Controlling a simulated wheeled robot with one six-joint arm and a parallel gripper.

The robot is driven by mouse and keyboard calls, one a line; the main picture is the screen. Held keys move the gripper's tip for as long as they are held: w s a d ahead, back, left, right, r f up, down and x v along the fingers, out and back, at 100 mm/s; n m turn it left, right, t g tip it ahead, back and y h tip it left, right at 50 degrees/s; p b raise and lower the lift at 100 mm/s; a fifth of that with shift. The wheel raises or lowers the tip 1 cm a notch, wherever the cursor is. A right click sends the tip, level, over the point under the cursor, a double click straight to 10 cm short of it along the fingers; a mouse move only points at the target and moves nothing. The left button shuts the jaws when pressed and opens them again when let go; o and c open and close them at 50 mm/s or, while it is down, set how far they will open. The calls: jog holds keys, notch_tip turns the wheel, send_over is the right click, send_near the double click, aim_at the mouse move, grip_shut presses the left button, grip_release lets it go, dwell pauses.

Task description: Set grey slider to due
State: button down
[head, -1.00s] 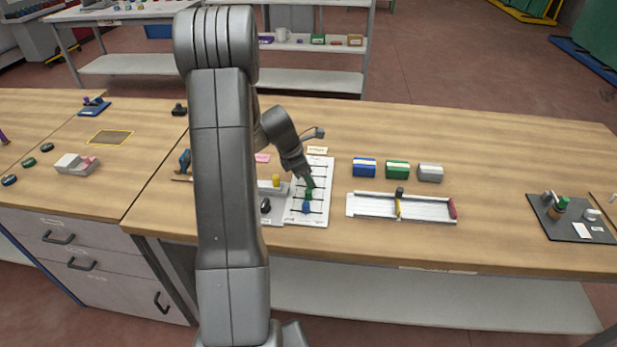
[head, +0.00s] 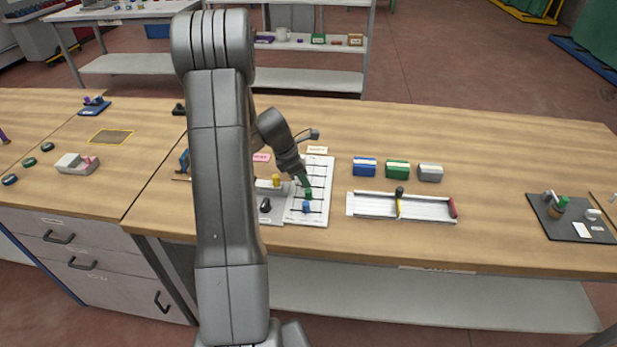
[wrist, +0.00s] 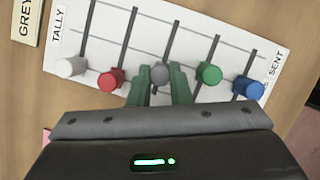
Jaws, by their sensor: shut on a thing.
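The white slider board (head: 326,172) lies on the table, with several dark tracks and coloured knobs. In the wrist view the board (wrist: 98,45) reads TALLY at the left and SENT at the right. The grey slider knob (wrist: 160,73) sits in the middle track, near the lower part in that view. My gripper (wrist: 161,76) is shut on it, one green finger on each side. In the head view my gripper (head: 304,186) is over the board and hides the grey knob. The red knob (wrist: 110,79) and green knob (wrist: 209,74) are close on either side of the fingers.
A white knob (wrist: 72,67) and a blue knob (wrist: 247,88) sit on the outer tracks. A GREY label (wrist: 26,18) lies beside the board. A white ruled tray (head: 430,208) lies to the right, with blue, green and grey boxes (head: 397,170) behind it.

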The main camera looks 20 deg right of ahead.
jog(key=shift+w+a, duration=0.35)
jog(key=shift+a, duration=0.25)
jog(key=shift+w+a, duration=0.35)
jog(key=shift+a, duration=0.2)
jog(key=c, duration=1.3)
grip_release()
jog(key=shift+a, duration=0.1)
jog(key=v, duration=1.3)
jog(key=shift+w+a+r, duration=0.1)
jog(key=shift+a+r, duration=0.05)
jog(key=shift+r, duration=0.25)
